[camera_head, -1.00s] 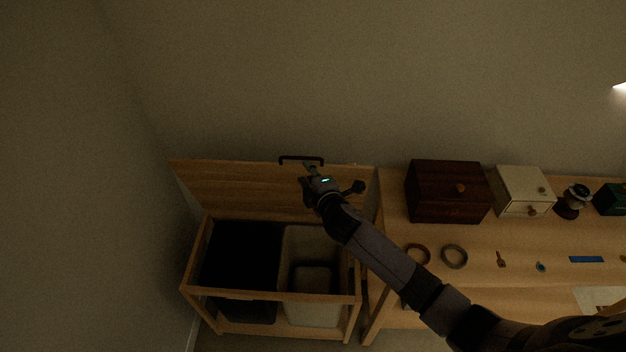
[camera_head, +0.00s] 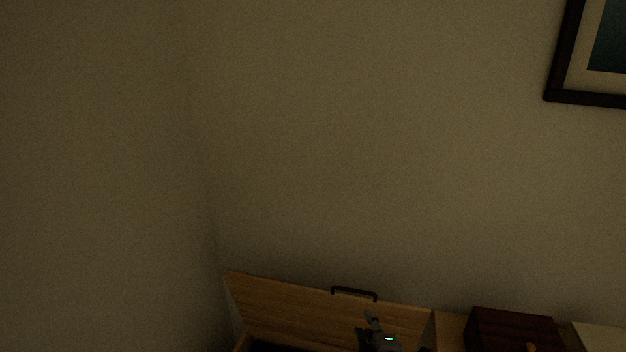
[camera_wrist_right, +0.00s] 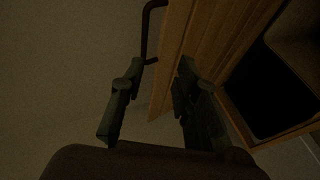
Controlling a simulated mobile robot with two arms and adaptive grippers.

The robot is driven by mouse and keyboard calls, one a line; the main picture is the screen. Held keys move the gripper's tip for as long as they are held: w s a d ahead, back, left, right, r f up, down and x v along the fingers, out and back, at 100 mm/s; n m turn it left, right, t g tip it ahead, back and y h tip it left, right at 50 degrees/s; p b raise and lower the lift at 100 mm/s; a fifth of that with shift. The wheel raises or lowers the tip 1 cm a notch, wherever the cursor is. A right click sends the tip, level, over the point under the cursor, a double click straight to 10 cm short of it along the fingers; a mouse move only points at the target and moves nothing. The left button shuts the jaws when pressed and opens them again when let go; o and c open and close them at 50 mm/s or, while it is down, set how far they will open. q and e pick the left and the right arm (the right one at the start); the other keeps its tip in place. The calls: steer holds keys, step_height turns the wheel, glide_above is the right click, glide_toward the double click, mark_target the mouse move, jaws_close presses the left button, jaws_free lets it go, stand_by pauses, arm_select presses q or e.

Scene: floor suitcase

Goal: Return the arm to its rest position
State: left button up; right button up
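My right gripper (camera_head: 372,326) shows at the bottom edge of the head view, in front of the raised wooden lid (camera_head: 285,305) of a bin cabinet. In the right wrist view the two fingers of the gripper (camera_wrist_right: 152,100) stand apart with nothing held between them. The lid's edge (camera_wrist_right: 172,60) lies beyond and between the fingers; I cannot tell whether they touch it. The lid's dark handle (camera_head: 354,292) is above the gripper in the head view and also shows in the wrist view (camera_wrist_right: 146,35). Most of my right arm is below the picture. My left gripper is not in view.
A dark wooden drawer box (camera_head: 512,330) and a pale box (camera_head: 600,338) stand right of the lid. A dark bin opening (camera_wrist_right: 270,90) shows in the wrist view. A framed picture (camera_head: 556,90) hangs at upper right. The wall above is bare.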

steer(key=s+d+f+m+g, duration=0.2)
steer(key=s+m+g, duration=0.4)
steer(key=s, duration=1)
steer(key=s+d+f+m+g, duration=0.3)
steer(key=s+m, duration=0.5)
steer(key=s, duration=0.9)
step_height(320, 180, down, 30)
steer(key=s+g+b, duration=0.3)
steer(key=s+d+f+h+b, duration=0.1)
steer(key=s+d+f+b, duration=0.1)
steer(key=s+f, duration=1.3)
steer(key=shift+s+d+f+g, duration=0.3)
steer(key=shift+s+f+g, duration=0.1)
steer(key=shift+f, duration=0.45)
steer(key=shift+n, duration=0.3)
